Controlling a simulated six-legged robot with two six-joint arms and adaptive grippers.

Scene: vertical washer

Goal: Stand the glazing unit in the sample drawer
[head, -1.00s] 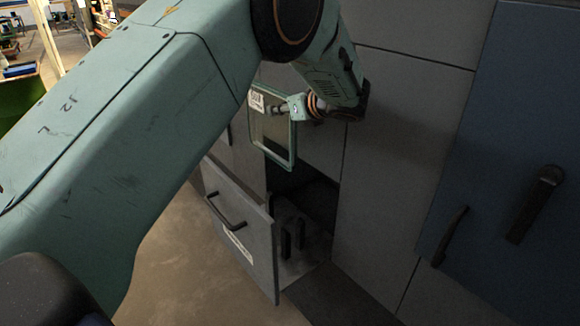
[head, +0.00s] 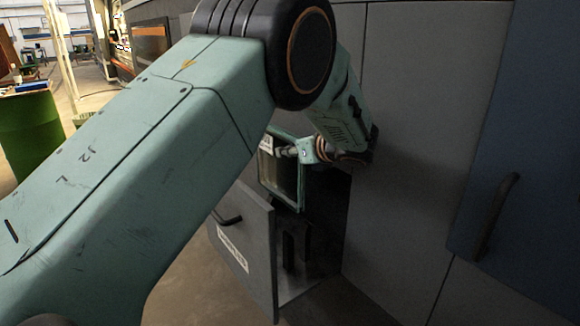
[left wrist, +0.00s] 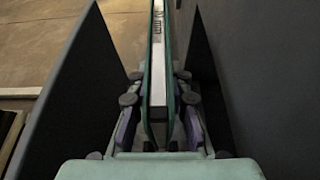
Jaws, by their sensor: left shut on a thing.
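The glazing unit (head: 280,178), a pane with a green frame and a white label, hangs upright over the open sample drawer (head: 248,240). My left gripper (head: 292,152) is shut on its edge; the arm hides part of it. In the left wrist view the glazing unit (left wrist: 158,60) is seen edge-on between the fingers of the left gripper (left wrist: 158,103), with dark walls on both sides. Inside the drawer stand dark upright posts (head: 290,248). The unit's lower edge is close above the posts; whether it touches them cannot be told. My right gripper is not in view.
Grey cabinet panels (head: 420,120) rise directly behind and right of the drawer. A blue panel with a dark handle (head: 498,215) is at the right. A green drum (head: 32,135) stands far left. Bare floor lies in front of the drawer.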

